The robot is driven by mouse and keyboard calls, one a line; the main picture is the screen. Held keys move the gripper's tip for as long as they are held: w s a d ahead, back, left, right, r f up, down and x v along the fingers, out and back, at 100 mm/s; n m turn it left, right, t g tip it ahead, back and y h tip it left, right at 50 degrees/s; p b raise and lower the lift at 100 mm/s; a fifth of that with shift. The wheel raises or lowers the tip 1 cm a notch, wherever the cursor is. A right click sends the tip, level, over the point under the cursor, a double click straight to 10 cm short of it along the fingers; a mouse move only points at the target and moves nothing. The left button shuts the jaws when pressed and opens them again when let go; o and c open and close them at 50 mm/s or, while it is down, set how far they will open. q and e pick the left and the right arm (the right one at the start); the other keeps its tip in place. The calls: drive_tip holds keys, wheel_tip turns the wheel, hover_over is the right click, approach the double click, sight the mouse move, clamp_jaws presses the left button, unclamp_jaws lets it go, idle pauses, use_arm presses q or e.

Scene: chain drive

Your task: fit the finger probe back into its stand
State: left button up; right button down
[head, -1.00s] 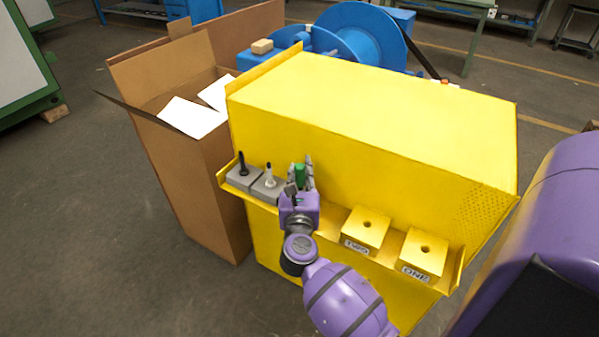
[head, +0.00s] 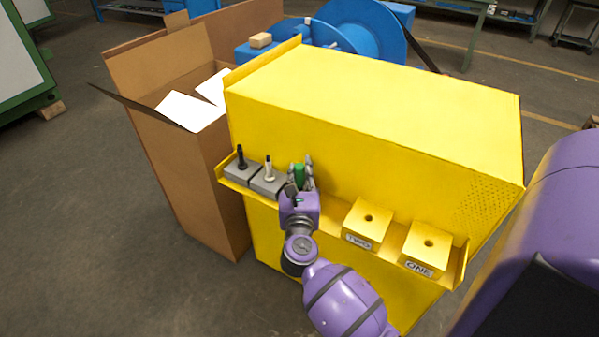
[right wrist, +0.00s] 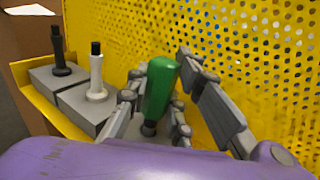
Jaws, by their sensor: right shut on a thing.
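A green-handled probe (head: 299,176) stands roughly upright between the fingers of my right gripper (head: 301,164), which is shut on it. In the right wrist view the green handle (right wrist: 159,88) tilts slightly, with a dark stem under it over a grey block (right wrist: 142,130). Whether the stem sits in that block I cannot tell; the fingers hide much of it. To the left, a black probe (head: 241,158) and a white probe (head: 268,168) stand upright in grey block stands (head: 240,176). My left gripper is out of view.
Two yellow blocks with holes, one labelled TWO (head: 367,224) and one labelled ONE (head: 426,249), sit on the yellow ledge to the right. The yellow cabinet (head: 370,110) rises behind the ledge. An open cardboard box (head: 190,170) stands at the left.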

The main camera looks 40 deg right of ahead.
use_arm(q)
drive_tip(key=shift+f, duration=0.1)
use_arm(e)
drive_tip(key=shift+f, duration=0.15)
drive_tip(key=c, duration=1.8)
unclamp_jaws()
drive_tip(key=o, duration=0.3)
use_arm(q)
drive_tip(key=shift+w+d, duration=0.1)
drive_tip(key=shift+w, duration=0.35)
use_arm(e)
drive_tip(key=shift+s, duration=0.1)
drive_tip(key=shift+s+a, duration=0.2)
drive_tip(key=shift+s, duration=0.05)
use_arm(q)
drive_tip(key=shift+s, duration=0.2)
use_arm(e)
drive_tip(key=v, duration=1.1)
drive_tip(key=shift+a, duration=0.1)
